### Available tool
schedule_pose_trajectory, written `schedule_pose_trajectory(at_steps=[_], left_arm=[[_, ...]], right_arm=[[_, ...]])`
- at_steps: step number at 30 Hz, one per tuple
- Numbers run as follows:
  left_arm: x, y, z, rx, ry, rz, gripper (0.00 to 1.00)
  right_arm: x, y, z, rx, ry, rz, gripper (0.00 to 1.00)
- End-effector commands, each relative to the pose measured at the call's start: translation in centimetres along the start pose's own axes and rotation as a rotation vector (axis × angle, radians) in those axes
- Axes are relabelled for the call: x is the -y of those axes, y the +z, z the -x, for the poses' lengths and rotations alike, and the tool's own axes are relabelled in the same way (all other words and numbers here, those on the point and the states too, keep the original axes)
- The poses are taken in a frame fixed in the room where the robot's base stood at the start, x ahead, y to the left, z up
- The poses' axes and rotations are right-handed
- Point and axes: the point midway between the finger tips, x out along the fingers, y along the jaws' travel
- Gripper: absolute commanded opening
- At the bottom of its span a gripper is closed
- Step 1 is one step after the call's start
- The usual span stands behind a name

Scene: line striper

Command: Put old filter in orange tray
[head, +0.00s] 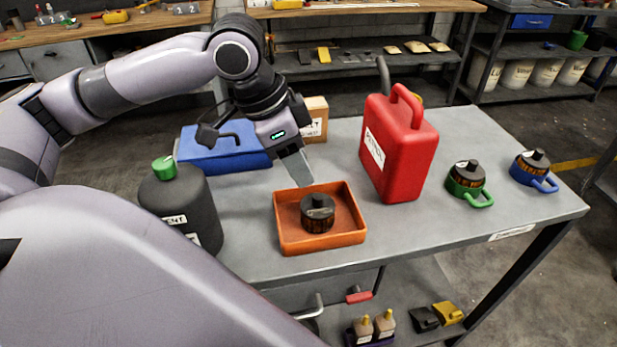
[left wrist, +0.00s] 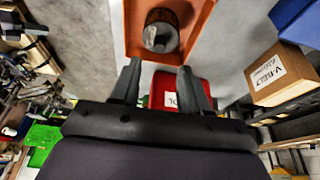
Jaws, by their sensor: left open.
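The old filter (head: 317,212), a dark cylinder with a black cap and brownish sides, stands upright inside the orange tray (head: 290,244) on the grey table. In the left wrist view the filter (left wrist: 160,31) also shows in the orange tray (left wrist: 132,22), beyond the fingertips. My left gripper (head: 300,175) is above the tray's back edge, apart from the filter. Its two fingers (left wrist: 160,75) are spread with nothing between them. My right gripper is not in view.
A red petrol can (head: 405,150) stands close right of the tray. A dark bottle with a green cap (head: 180,205) is to the left, a blue box (head: 215,150) and cardboard box (head: 316,118) behind. Filters in green (head: 466,182) and blue (head: 533,166) handled holders stand at right.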

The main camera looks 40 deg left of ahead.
Motion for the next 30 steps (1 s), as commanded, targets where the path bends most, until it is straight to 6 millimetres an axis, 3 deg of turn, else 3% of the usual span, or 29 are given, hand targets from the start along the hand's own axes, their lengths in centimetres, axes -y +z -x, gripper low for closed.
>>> schedule_pose_trajectory(at_steps=[3, 9, 30], left_arm=[[0.0, -0.1, 2.2, -0.002, -0.001, -0.001, 0.45], [0.0, 0.0, 4.0, 0.0, 0.0, -0.001, 0.45], [0.0, 0.0, 4.2, 0.0, 0.001, 0.0, 0.45]], right_arm=[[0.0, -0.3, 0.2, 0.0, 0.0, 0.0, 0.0], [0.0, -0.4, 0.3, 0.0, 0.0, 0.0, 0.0], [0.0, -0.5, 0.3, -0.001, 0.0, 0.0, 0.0]])
